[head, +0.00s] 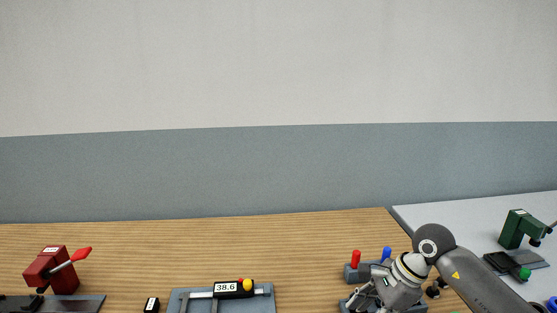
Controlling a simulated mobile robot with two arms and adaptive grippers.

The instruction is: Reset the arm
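My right arm comes in from the right edge. My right gripper (362,296) is low in the head view, pointing down and left over the wooden bench (300,240). It is in front of a dark grey block with a red peg (356,258) and a blue peg (386,253), and hides part of that block. Its fingertips are small and near the bottom edge, so I cannot tell whether they are open or shut, or whether they touch anything. My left gripper is not in view.
A dark red device (62,275) with a red-tipped lever stands at left. A caliper (233,288) with a display lies on a grey tray (180,303). A small black block (152,305) is beside it. A green device (515,229) stands on the grey table (460,219) at right.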

